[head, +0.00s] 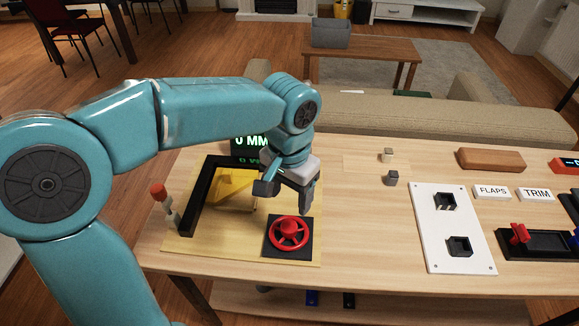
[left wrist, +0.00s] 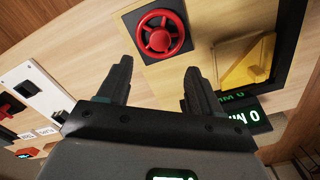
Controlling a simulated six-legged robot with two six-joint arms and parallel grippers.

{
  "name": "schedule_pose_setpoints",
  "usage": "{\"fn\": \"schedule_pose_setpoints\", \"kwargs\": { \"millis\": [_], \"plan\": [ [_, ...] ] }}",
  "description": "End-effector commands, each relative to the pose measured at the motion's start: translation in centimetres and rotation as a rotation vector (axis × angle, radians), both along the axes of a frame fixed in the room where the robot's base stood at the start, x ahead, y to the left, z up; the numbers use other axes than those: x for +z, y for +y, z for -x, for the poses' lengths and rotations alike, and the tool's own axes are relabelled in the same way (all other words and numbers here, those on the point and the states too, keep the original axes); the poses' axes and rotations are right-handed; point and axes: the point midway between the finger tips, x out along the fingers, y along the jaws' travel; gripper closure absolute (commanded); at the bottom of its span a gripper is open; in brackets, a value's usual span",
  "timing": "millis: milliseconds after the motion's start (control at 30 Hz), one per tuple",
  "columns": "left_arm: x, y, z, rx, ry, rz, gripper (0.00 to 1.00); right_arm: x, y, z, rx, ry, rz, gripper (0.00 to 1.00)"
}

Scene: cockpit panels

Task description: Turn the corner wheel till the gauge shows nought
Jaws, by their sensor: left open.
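The red corner wheel (head: 288,233) sits on a black square base at the front right corner of a yellow panel (head: 215,247). The gauge (head: 250,142) behind the panel reads "0 MM" in green, partly hidden by my arm. My left gripper (head: 285,200) is open and empty, above and just behind the wheel. In the left wrist view, the wheel (left wrist: 160,35) lies beyond the two parted fingers (left wrist: 157,85), apart from them. The gauge (left wrist: 240,118) shows there upside down. My right gripper is not in view.
A black L-shaped frame (head: 193,205) with a yellow wedge (head: 229,187) and a red-topped lever (head: 159,192) stand left of the wheel. A white socket plate (head: 447,220), two small cubes and a brown block (head: 491,159) lie to the right. Bare wood separates wheel and plate.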

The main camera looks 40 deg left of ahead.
Motion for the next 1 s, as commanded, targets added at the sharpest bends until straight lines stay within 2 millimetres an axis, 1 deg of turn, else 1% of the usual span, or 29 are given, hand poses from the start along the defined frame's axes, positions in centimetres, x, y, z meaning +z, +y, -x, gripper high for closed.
{"fn": "schedule_pose_setpoints", "kwargs": {
  "millis": [33,100,200,333,500,933,967,1000],
  "plan": [
    [1.6,0.0,-0.1,-0.001,-0.005,0.001,0.35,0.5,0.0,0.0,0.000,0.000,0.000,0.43],
    [3.1,-0.1,-0.1,-0.001,-0.004,0.001,0.35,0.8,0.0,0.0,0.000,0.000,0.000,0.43],
    [4.8,-0.1,0.0,-0.001,-0.003,0.001,0.35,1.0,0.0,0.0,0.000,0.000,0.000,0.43],
    [6.2,0.0,0.0,-0.001,-0.002,0.001,0.35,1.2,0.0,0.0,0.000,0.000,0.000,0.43],
    [6.6,0.0,0.0,-0.001,-0.001,0.001,0.35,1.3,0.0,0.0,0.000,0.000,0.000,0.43],
    [6.5,0.0,0.0,-0.001,-0.001,0.000,0.35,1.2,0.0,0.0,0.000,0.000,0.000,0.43],
    [6.3,0.0,0.0,-0.001,-0.001,0.000,0.35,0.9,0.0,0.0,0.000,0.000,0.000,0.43],
    [6.0,-0.1,-0.1,-0.001,-0.002,0.000,0.35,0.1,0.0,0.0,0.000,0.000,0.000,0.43]
  ]
}}
